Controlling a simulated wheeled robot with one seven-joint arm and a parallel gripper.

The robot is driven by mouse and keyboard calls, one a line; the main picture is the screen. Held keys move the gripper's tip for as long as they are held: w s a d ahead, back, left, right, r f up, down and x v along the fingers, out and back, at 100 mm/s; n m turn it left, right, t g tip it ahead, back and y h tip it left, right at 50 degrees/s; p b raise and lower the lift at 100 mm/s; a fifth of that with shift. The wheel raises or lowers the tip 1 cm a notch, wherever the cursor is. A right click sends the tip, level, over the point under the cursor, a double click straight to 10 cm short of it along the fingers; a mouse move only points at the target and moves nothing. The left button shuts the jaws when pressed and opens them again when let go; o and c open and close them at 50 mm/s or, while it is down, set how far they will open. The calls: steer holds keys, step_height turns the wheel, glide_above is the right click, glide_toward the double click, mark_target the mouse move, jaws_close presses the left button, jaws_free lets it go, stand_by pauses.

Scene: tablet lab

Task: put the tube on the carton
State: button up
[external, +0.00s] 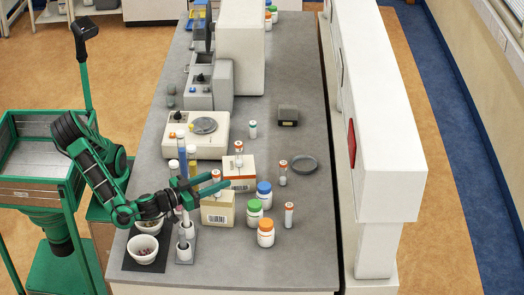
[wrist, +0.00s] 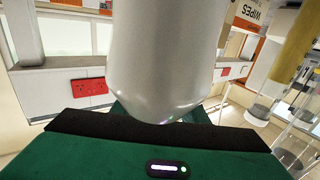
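A tube with an orange cap (external: 216,175) is upright at my gripper (external: 209,186), just above or on the beige carton with a barcode (external: 217,212). The green fingers hide its lower part, so I cannot tell whether it touches the carton. In the wrist view a large pale tube body (wrist: 168,55) fills the middle, close to the camera and in front of the green fingers. The finger contact is hidden, so I cannot tell whether they are shut on it.
A white-and-orange box (external: 239,184) bearing another orange-capped tube (external: 239,149) stands behind the carton. Green-, blue- and orange-lidded jars (external: 265,236) stand to its right. The front right bench is clear.

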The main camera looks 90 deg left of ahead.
steer(key=v, duration=1.2)
stand_by(0.4)
